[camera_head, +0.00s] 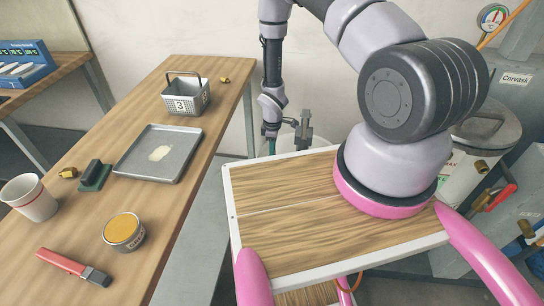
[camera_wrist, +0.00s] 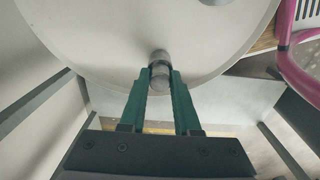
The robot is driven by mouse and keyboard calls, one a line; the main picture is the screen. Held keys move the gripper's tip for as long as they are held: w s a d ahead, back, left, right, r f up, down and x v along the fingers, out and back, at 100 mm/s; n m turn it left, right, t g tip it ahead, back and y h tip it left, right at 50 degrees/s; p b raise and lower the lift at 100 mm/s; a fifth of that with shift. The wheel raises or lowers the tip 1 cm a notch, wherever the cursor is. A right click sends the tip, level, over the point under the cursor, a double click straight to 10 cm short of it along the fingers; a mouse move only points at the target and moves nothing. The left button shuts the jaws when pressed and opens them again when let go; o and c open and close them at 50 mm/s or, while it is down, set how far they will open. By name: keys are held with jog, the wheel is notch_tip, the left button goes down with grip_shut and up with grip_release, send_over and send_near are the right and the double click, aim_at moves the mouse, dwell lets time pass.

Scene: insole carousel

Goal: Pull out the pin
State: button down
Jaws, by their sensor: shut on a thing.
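The pin (camera_wrist: 159,56) is a short grey metal cylinder in the wrist view, at the edge of a large pale disc (camera_wrist: 95,35). My gripper (camera_wrist: 160,78) has its two green fingers on either side of the pin, shut on it. Whether the pin sits in a hole is hidden. In the head view my gripper (camera_head: 271,146) points down beyond the far edge of my wooden top, and the pin is hidden there. A small part of the pale disc (camera_head: 260,149) shows behind it.
A dark grey bracket (camera_head: 304,128) stands just right of my gripper in the head view. To the left, a wooden table (camera_head: 205,150) holds a basket (camera_head: 186,97), a metal tray (camera_head: 190,146), a tin (camera_head: 124,232) and a cup (camera_head: 29,198). Grey tanks (camera_head: 505,85) stand at the right.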

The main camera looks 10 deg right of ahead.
jog(key=shift+r, duration=0.15)
jog(key=shift+r, duration=2.85)
notch_tip(320, 180, up, 7)
